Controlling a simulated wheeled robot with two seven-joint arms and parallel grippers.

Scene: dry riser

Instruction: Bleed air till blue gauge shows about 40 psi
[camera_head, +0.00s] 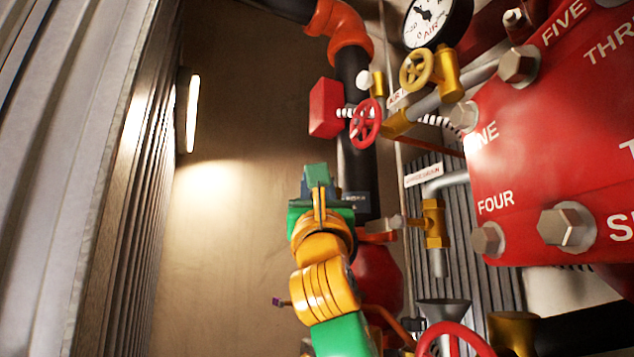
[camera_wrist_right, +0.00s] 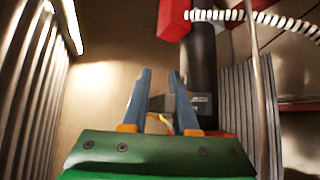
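A round white-faced gauge (camera_head: 437,20) with a black rim and the red word AIR is at the top of the head view, cut by the edge. I see no gauge that is clearly blue. Below it is a brass valve with a yellow handwheel (camera_head: 417,70). A red handwheel (camera_head: 365,123) is lower left of that. My right gripper (camera_head: 317,178) is below and left of these valves, pointing up and away. In the wrist view (camera_wrist_right: 160,95) its two blue-grey fingers stand apart with nothing visibly held between them. My left gripper is out of view.
A large red body (camera_head: 560,150) with numbered bolts fills the right. A black pipe (camera_head: 355,165) and red box (camera_head: 325,108) stand beyond my gripper. A brass drain valve (camera_head: 434,223) and a red wheel (camera_head: 455,340) are lower right. The left side has free room before the corrugated wall.

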